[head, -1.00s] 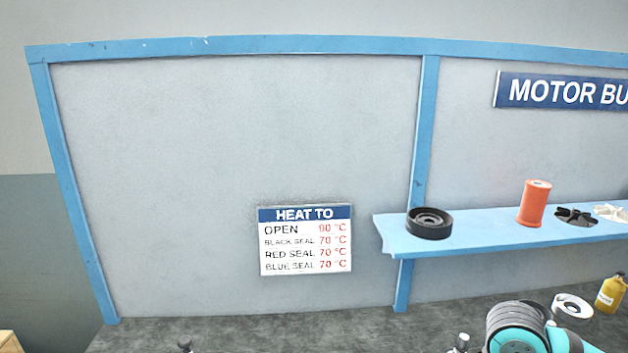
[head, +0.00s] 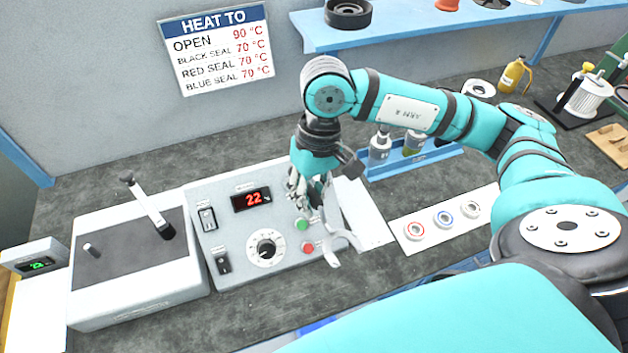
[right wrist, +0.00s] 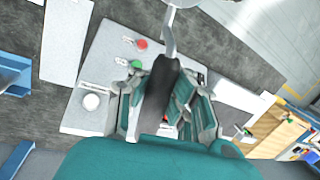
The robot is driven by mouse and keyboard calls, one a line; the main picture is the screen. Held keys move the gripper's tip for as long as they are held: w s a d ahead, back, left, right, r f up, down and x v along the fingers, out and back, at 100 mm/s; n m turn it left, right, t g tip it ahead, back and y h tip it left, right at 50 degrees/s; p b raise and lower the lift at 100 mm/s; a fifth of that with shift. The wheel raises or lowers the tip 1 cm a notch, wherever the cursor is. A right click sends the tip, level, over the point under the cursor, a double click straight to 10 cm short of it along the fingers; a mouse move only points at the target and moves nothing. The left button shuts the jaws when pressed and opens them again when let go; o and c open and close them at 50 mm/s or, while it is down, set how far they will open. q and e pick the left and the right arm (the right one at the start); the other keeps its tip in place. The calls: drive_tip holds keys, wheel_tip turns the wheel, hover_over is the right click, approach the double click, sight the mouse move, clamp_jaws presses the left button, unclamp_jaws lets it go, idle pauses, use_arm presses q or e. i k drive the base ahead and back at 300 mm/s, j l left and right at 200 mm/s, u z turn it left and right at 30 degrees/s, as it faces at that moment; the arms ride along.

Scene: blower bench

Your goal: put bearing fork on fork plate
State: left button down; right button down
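My right gripper (head: 305,195) points down over the right side of the grey heater box and is shut on the bearing fork. The fork's pale curved prongs (head: 349,238) hang in front of the gripper, over the box's right edge. In the right wrist view its black handle (right wrist: 160,88) lies between the fingers, with the metal part (right wrist: 168,35) beyond. A blank white plate (head: 372,222), which looks like the fork plate, lies flat just right of the box, partly hidden by the fork. My left gripper is not in view.
The heater box (head: 225,262) has a dial, switches, buttons and a red display reading 22. A white strip (head: 405,237) with three bearings lies right of the plate. A blue tray (head: 440,157) with bottles stands behind. A lidded-looking unit (head: 120,290) is at left.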

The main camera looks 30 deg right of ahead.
sight(353, 199)
drive_tip(key=k+l+u, duration=0.1)
drive_tip(key=l+u, duration=0.2)
drive_tip(key=k+l+u, duration=0.1)
drive_tip(key=l+u, duration=0.2)
drive_tip(key=l, duration=0.2)
drive_tip(key=k+l+u, duration=0.25)
drive_tip(key=k+l, duration=0.1)
drive_tip(key=l, duration=0.25)
drive_tip(key=k+l, duration=0.1)
drive_tip(key=l, duration=0.25)
